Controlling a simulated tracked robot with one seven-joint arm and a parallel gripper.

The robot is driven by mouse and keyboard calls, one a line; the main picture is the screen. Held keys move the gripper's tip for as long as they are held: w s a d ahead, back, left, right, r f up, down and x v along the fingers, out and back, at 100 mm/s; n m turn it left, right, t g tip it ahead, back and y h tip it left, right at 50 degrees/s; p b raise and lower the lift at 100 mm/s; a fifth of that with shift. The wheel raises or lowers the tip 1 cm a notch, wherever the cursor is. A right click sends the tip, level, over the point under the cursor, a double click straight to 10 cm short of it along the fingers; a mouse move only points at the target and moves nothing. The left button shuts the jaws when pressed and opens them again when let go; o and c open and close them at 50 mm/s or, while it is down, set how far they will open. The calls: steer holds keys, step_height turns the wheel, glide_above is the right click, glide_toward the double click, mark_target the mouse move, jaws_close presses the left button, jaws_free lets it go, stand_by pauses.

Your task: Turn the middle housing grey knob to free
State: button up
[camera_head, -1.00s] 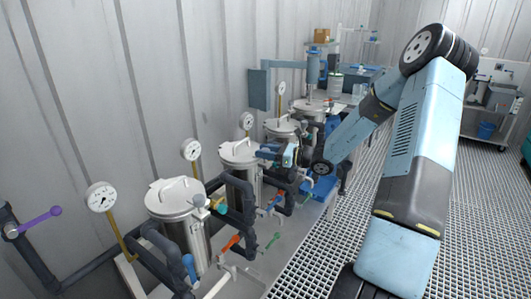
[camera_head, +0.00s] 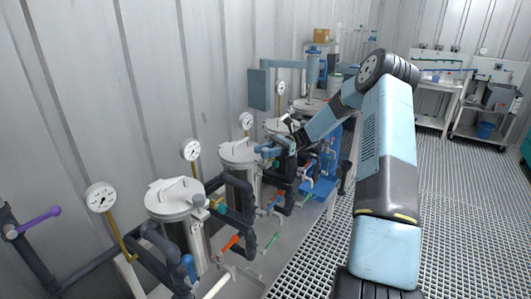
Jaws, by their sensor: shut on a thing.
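The middle housing (camera_head: 238,156) is a steel vessel with a flat lid, second from the front in the row. A blue fitting (camera_head: 267,151) sticks out from its right side near the top. My gripper (camera_head: 281,148) is small in the view, at the outer end of this fitting, with my arm reaching in from the right. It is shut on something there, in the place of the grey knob. The knob itself is hidden behind the gripper and wrist, so its turn position cannot be told.
A nearer steel housing (camera_head: 174,200) stands at front left, and others stand behind. Dark pipes with a red handle (camera_head: 229,243) and a green handle (camera_head: 271,243) run low in front. A purple lever (camera_head: 42,219) is at far left. The grated floor (camera_head: 450,200) at right is clear.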

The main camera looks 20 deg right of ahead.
steer(key=shift+w+n+g+h, duration=0.1)
steer(key=shift+n+g+h, duration=0.6)
steer(key=shift+n+g, duration=0.5)
steer(key=shift+r+g, duration=0.1)
steer(key=shift+g, duration=0.4)
steer(key=o, duration=0.9)
